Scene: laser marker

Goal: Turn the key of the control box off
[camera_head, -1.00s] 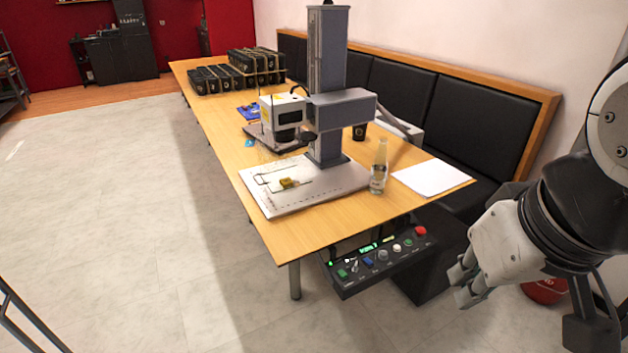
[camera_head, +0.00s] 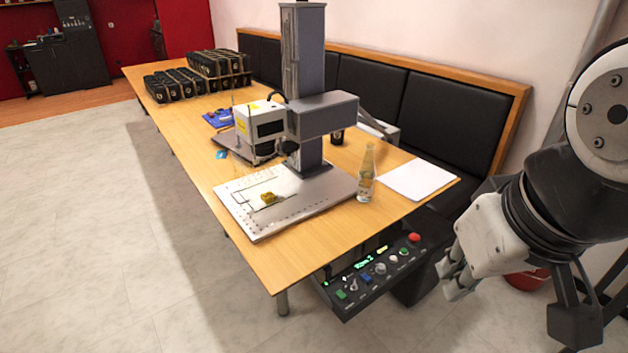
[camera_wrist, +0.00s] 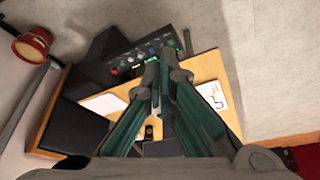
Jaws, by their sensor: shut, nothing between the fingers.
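The black control box (camera_head: 362,300) hangs under the near edge of the table, its sloped panel facing up. It carries a key switch (camera_head: 353,287) toward the left, a green button (camera_head: 341,295), a blue button, a white knob, a lit green display (camera_head: 364,263) and a red button (camera_head: 414,238). The key's exact angle is too small to tell. My gripper (camera_head: 449,281) is to the right of the box, apart from it, shut and empty. In the wrist view the control box (camera_wrist: 128,62) lies beyond my closed fingers (camera_wrist: 161,66), partly hidden by them.
The wooden table (camera_head: 290,262) carries the laser marker (camera_head: 305,90) with its white base plate, a glass bottle (camera_head: 367,172) and a paper sheet (camera_head: 417,179). A red round object (camera_head: 527,279) stands on the floor behind my gripper. The floor left of the table is clear.

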